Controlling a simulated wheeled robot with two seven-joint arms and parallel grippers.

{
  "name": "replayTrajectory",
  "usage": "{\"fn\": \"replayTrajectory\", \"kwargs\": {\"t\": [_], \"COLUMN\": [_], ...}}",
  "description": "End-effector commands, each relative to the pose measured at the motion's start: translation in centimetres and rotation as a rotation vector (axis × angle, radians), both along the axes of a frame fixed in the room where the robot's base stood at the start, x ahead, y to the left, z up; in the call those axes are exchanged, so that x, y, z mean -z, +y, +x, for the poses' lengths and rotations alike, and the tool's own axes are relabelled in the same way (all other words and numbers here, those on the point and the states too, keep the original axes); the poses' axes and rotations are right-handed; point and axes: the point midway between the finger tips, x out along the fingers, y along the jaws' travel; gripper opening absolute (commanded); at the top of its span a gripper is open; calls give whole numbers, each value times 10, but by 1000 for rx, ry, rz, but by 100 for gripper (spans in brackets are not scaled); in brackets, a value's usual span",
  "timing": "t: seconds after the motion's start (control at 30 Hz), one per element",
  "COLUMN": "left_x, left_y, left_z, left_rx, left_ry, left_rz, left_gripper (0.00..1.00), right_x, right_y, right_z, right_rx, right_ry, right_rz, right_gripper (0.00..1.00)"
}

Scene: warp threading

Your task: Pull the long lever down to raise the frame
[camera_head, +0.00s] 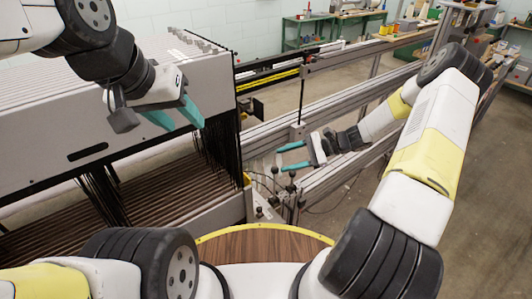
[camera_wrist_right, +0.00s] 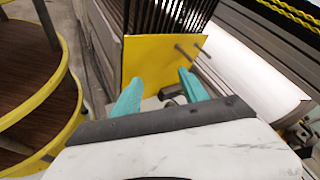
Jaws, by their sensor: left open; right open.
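The grey frame (camera_head: 80,110), a stack of upright panels with dark wires below, fills the left of the head view. Small levers with black knobs (camera_head: 291,188) stand at its right front corner; I cannot tell for sure which is the long lever. My right gripper (camera_head: 284,159) is open just above and behind these knobs, its fingers pointing left. In the right wrist view its teal fingers (camera_wrist_right: 162,92) are apart in front of a yellow plate (camera_wrist_right: 150,58), with thin rods (camera_wrist_right: 190,52) beyond. My left gripper (camera_head: 180,118) is open and empty in front of the frame's panel.
A round brown table with a yellow rim (camera_head: 265,230) is close in front of me. A thin upright rod (camera_head: 301,95) and long metal rails (camera_head: 345,95) run behind my right gripper. Green workbenches (camera_head: 310,28) stand at the back.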

Motion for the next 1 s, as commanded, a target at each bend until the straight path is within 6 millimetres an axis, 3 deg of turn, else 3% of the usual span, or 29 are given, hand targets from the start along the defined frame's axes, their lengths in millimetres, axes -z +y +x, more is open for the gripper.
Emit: {"fn": "replayTrajectory", "kwargs": {"t": [0.03,0.2,0.4,0.67,1.0], "left_x": [0,0,0,0,0], "left_y": [0,0,0,0,0], "left_z": [0,0,0,0,0], "left_rx": [0,0,0,0,0], "left_ry": [0,0,0,0,0], "left_rz": [0,0,0,0,0], "left_gripper": [46,46,46,46,46], "right_x": [15,54,88,102,101], "right_y": [-1,-3,-7,-4,44], "right_z": [3,18,29,35,53], "right_rx": [44,191,330,389,387], "right_ry": [35,129,207,238,239], "right_rz": [52,217,365,428,427], "right_gripper": [52,52,52,52,52]}}
